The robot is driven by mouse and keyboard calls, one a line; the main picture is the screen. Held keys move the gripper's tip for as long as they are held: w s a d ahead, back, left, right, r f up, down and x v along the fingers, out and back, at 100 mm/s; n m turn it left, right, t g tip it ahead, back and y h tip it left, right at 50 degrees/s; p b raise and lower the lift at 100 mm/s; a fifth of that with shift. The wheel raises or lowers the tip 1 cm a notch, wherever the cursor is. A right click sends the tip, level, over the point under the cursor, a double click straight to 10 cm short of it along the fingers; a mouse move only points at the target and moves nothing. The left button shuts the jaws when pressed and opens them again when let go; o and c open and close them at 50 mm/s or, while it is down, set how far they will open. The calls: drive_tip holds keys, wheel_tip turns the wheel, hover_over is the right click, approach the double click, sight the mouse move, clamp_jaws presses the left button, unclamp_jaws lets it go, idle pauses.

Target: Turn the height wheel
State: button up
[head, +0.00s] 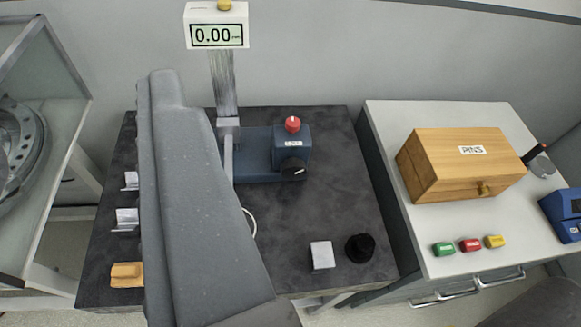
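A height gauge stands on a dark granite plate (330,205). It has a steel column (222,85), a blue base (255,150) and a white display (217,35) reading 0.00. A black wheel (293,169) with a white mark sits on the front of the base's right block; it appears to be the height wheel. A red knob (292,124) is on top of that block. My gripper (166,75), a large grey shape, covers the plate's left-middle part and lies left of the wheel, apart from it in the picture. Its separate fingers cannot be made out.
Small metal blocks and an orange block (127,274) lie along the plate's left edge. A light block (322,255) and a black cylinder (360,248) stand at the front right. A cabinet at right bears a wooden PINS box (460,165). A glass case is at left.

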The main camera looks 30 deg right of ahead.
drive_tip(key=o, duration=0.5)
drive_tip(key=shift+w+d+f, duration=0.1)
drive_tip(key=shift+w+d, duration=0.05)
drive_tip(key=shift+m+g+h, duration=0.7)
drive_tip(key=shift+g, duration=0.1)
drive_tip(key=w+d+f+p, duration=0.1)
drive_tip(key=w+d+f, duration=0.1)
drive_tip(key=w+f, duration=0.1)
drive_tip(key=w+d+f+p, duration=0.2)
drive_tip(key=w+d+f, duration=0.1)
drive_tip(key=shift+w+d, duration=0.15)
drive_tip(key=m+g+p, duration=0.2)
drive_tip(key=g+p, duration=0.3)
drive_tip(key=p, duration=0.4)
hover_over(294, 173)
drive_tip(key=s+a, duration=0.2)
drive_tip(key=s, duration=0.7)
wheel_tip(294, 173, down, 27)
drive_tip(key=shift+h, duration=0.3)
drive_tip(key=b+x, duration=0.1)
drive_tip(key=x, duration=0.9)
drive_tip(key=shift+w+f, duration=0.1)
drive_tip(key=shift+f, duration=0.1)
drive_tip(key=shift+x, duration=1.35)
drive_tip(key=shift+r, duration=0.1)
drive_tip(key=c, duration=0.9)
